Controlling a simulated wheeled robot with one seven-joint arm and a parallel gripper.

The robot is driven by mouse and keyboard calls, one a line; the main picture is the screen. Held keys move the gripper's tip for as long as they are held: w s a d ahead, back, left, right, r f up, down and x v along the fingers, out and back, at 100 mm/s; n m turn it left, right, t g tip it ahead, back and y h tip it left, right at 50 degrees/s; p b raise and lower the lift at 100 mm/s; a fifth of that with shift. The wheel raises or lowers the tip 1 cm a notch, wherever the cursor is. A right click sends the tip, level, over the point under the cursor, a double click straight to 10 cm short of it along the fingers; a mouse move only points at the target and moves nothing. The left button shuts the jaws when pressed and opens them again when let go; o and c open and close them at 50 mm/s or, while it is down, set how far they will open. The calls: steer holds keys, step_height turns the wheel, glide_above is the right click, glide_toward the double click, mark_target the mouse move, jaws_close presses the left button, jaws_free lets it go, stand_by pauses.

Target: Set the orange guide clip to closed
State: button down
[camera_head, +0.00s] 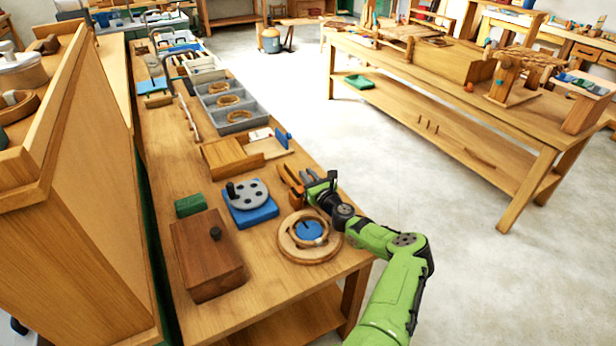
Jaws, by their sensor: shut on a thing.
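The orange guide clip (290,180) is near the right edge of the workbench, behind the round wooden ring piece. It shows as a narrow orange shape, partly hidden by my gripper. My gripper (307,180) is low over the bench edge, reaching in from the right, and is shut on the clip. The contact between fingers and clip is small and partly hidden. I cannot tell the clip's exact setting from this view.
Near the gripper are a round wooden ring with a blue centre (296,247), a blue base with a grey disc (249,203) and a wooden tray (229,161). A dark wooden box (207,262) and a green block (190,205) stand left. Open floor lies right.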

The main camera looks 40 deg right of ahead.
steer(key=c, duration=1.2)
jaws_free()
steer(key=shift+o, duration=0.2)
steer(key=p+v, duration=0.3)
steer(key=v, duration=1.2)
steer(key=shift+s+a, duration=0.15)
steer(key=shift+s, duration=0.25)
